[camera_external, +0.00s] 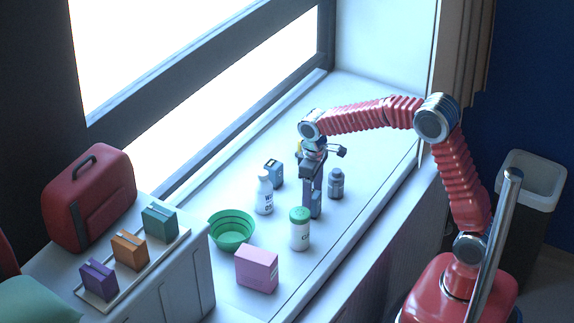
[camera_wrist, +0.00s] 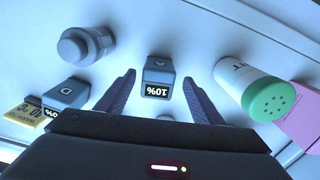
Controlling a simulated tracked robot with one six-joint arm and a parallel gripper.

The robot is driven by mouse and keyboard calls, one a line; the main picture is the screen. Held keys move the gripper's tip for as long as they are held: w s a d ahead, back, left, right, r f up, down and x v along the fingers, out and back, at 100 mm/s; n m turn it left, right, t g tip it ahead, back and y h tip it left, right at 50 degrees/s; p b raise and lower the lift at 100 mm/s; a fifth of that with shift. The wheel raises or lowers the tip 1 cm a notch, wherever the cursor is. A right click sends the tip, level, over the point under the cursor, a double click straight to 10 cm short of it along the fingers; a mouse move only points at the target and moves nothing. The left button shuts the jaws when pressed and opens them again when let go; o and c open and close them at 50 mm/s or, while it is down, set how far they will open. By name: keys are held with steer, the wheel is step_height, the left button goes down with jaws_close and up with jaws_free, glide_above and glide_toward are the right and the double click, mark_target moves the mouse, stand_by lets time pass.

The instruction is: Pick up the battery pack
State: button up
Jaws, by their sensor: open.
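A small blue-grey battery pack (camera_wrist: 158,72) with a black display reading 10% stands on the sill, between the spread fingers of my gripper (camera_wrist: 160,80) in the wrist view. In the external view my gripper (camera_external: 312,196) points down at the sill, open. The blue battery pack (camera_external: 317,208) shows low beside its fingers, partly hidden by them. I cannot tell whether the fingers touch it.
A grey bottle (camera_external: 336,184), a white bottle (camera_external: 264,194), a blue box (camera_external: 276,172) and a green-lidded canister (camera_external: 300,232) stand close around. A green bowl (camera_external: 232,232) and pink box (camera_external: 257,270) are nearer. The sill's right end is clear.

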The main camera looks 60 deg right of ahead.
steer(key=shift+f, duration=0.1)
steer(key=shift+w+d+f, duration=0.15)
steer(key=shift+f, duration=2.4)
steer(key=c, duration=1.5)
steer(key=shift+r, duration=0.1)
step_height(320, 180, up, 10)
steer(key=shift+f, duration=0.1)
